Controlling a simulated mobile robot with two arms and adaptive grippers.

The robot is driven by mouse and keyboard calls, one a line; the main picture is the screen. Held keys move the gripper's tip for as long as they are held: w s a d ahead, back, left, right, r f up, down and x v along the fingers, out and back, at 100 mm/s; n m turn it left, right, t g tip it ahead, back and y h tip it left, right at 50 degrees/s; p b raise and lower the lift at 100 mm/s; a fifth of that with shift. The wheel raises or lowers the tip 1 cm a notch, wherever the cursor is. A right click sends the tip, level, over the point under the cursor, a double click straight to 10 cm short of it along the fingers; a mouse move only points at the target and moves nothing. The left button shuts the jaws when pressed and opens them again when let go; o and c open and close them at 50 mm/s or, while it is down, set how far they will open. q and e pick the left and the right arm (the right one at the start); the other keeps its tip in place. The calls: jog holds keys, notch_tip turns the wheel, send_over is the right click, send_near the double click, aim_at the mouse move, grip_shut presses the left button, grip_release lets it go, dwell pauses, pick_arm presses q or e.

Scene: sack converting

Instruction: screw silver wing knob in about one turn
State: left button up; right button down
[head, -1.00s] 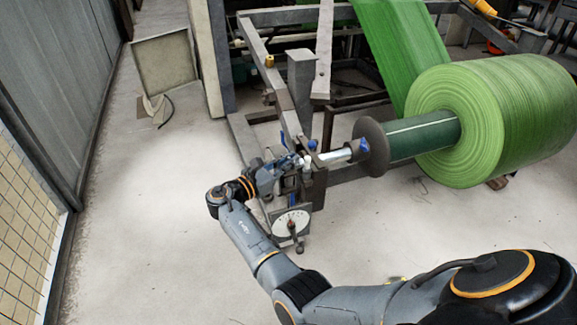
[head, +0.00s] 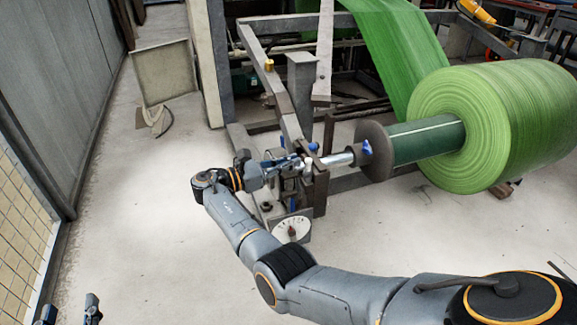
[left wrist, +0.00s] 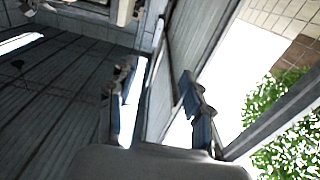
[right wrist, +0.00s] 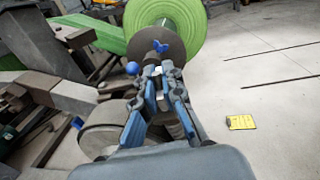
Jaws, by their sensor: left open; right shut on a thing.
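My right gripper (head: 295,162) reaches the end of the roll stand from the left, beside the steel shaft. In the right wrist view its fingers (right wrist: 160,72) are closed together around a small pale piece, in the place of the silver wing knob. The knob is mostly hidden by the fingers, so its turn angle cannot be told. My left gripper (head: 70,310) is at the bottom left of the head view, far from the stand. In the left wrist view its two fingers (left wrist: 160,110) are apart with nothing between them.
The silver shaft (head: 340,158) carries a blue wing handle (head: 366,147), a dark disc (head: 374,152) and a large green roll (head: 490,125). A round white dial (head: 292,229) sits below my right gripper.

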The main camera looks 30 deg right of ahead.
pick_arm(q)
jog(key=shift+d+r+t+h, duration=0.1)
jog(key=shift+r+t+h, duration=0.3)
jog(key=shift+r, duration=0.45)
pick_arm(e)
jog(key=shift+f+g, duration=0.1)
jog(key=shift+g, duration=0.2)
jog(key=c, duration=1.5)
grip_release()
jog(key=shift+o, duration=0.2)
jog(key=w+a, duration=0.1)
jog(key=a, duration=0.6)
jog(key=shift+a, duration=0.15)
